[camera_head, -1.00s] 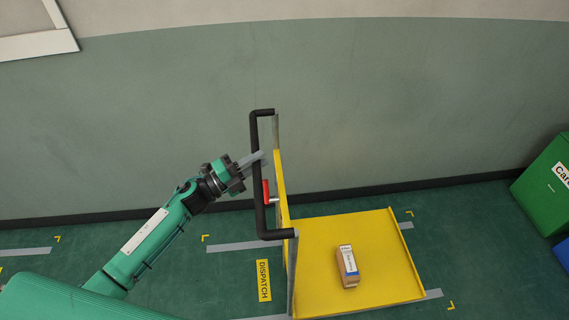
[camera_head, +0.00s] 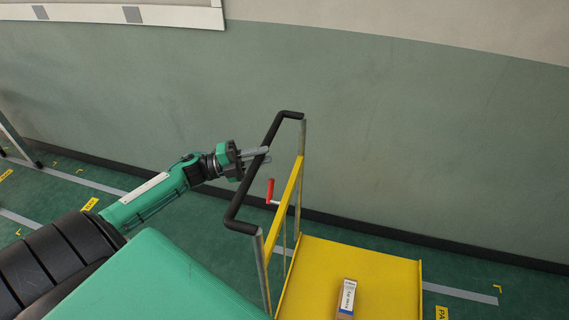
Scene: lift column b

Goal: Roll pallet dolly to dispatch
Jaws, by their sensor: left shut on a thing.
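The pallet dolly has a yellow deck (camera_head: 385,275), an upright yellow-and-grey frame and a black push handle (camera_head: 236,206). It stands right of the centre of the head view, its near end cut off by the bottom edge. My left gripper (camera_head: 259,156) is shut on the black handle bar, near the upper part of the bar. A red lever (camera_head: 270,190) sticks up beside the handle frame. A small brown box (camera_head: 347,300) with a white and blue label lies on the deck. The yellow dispatch sign is out of view. My right gripper is not in view.
A grey-green wall (camera_head: 400,140) runs behind the dolly, with a dark skirting (camera_head: 385,232) at its foot. Grey floor strips (camera_head: 460,292) and yellow corner marks lie on the green floor. A metal leg (camera_head: 18,138) stands at the far left.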

